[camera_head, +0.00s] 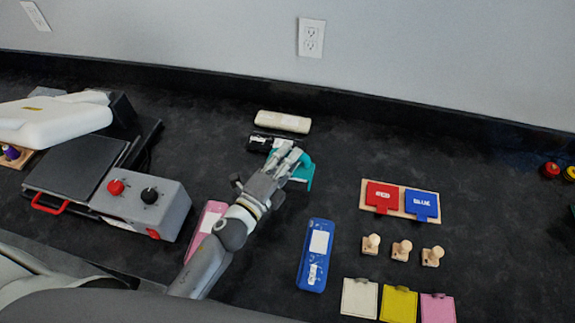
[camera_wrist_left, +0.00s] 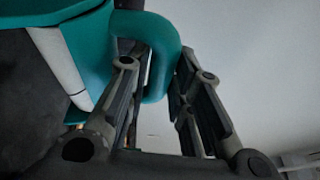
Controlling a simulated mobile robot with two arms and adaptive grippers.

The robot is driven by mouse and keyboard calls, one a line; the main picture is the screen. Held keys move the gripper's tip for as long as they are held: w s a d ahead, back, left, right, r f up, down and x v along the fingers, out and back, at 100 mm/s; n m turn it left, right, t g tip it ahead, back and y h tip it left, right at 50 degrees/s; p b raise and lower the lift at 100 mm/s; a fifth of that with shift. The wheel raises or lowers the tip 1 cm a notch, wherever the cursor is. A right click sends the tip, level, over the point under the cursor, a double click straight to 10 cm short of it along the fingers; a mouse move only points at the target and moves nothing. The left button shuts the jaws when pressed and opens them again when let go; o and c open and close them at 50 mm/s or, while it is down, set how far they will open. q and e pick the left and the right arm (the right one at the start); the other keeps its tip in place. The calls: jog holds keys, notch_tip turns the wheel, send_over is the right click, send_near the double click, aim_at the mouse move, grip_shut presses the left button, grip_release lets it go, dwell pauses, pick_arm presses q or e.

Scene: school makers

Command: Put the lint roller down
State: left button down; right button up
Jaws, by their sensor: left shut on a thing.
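The lint roller is teal with a looped handle, and its teal part (camera_head: 304,173) shows beside my left gripper (camera_head: 287,157) in the head view. In the left wrist view the teal handle loop (camera_wrist_left: 162,60) passes between the fingers of my left gripper (camera_wrist_left: 160,75), which is shut on it. A pale strip (camera_wrist_left: 60,62) shows beside the teal body there. The gripper is over the back middle of the dark counter. I cannot tell whether the roller touches the counter. My right gripper is not in view.
A black case (camera_head: 260,143) and a cream case (camera_head: 283,121) lie just behind the gripper. A pink case (camera_head: 208,217) and a blue case (camera_head: 315,255) lie nearer. A machine with knobs (camera_head: 150,200) stands left. Stamps (camera_head: 401,249) and coloured pads (camera_head: 398,304) lie right.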

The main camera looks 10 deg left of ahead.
pick_arm(q)
jog(key=shift+w+a+f, duration=0.1)
jog(key=shift+w+f, duration=0.35)
jog(key=shift+f, duration=0.05)
jog(key=shift+w+f+b, duration=0.15)
jog(key=shift+f+b, duration=0.25)
jog(key=shift+f, duration=1.3)
jog(key=shift+f, duration=0.15)
jog(key=c, duration=1.3)
grip_release()
jog(key=b+v, duration=0.2)
jog(key=v, duration=0.9)
jog(key=shift+b, duration=0.3)
jog(key=shift+s+a, duration=0.15)
jog(key=shift+s, duration=0.4)
